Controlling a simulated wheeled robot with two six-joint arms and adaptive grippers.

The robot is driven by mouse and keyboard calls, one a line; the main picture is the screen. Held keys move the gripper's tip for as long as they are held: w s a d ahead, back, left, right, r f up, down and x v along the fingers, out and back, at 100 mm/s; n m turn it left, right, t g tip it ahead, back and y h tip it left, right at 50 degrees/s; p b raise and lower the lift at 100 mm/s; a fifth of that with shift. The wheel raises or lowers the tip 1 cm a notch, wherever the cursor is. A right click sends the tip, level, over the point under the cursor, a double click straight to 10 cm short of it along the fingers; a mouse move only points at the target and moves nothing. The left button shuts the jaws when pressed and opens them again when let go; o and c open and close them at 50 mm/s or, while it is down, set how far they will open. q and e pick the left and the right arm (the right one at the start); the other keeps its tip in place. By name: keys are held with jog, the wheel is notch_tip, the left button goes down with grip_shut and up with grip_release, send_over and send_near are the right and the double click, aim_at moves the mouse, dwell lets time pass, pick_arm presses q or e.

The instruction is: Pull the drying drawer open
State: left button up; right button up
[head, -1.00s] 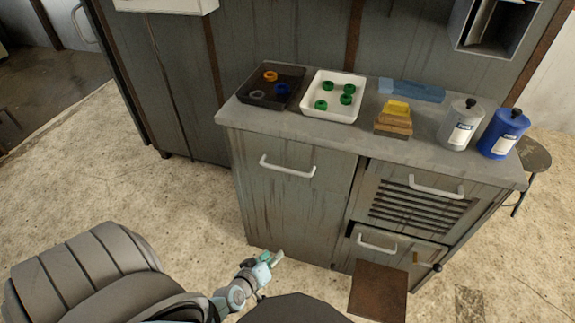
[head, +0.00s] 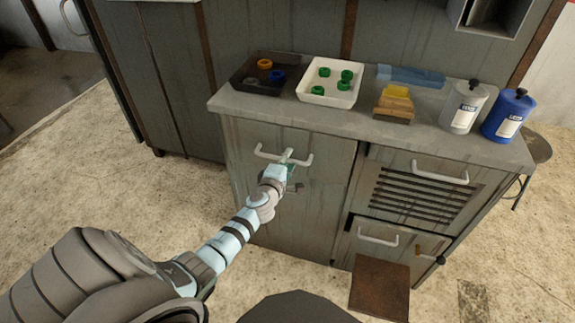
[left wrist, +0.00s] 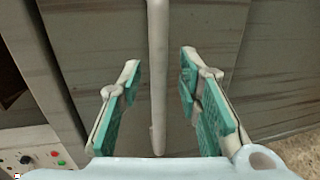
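The counter unit has a plain left front (head: 285,205) with a white bar handle (head: 262,154), a louvred upper right front (head: 420,200) with its own white handle (head: 440,177), and a lower right front (head: 395,240) with another handle (head: 378,240). No label shows which is the drying drawer. All look closed. My left gripper (head: 287,160) is at the plain left front's handle. In the left wrist view the handle bar (left wrist: 158,75) runs between the two teal-padded fingers (left wrist: 160,95), with a gap on both sides. My right gripper is not in view.
On the countertop (head: 240,101) are a dark tray (head: 242,84), a white tray (head: 330,99) with green rings, a brush-like block (head: 394,104), and grey (head: 463,105) and blue (head: 507,115) bottles. Floor at left is clear.

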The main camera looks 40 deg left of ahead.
pick_arm(q)
jog(key=shift+w, duration=0.1)
grip_shut()
dwell(0.3)
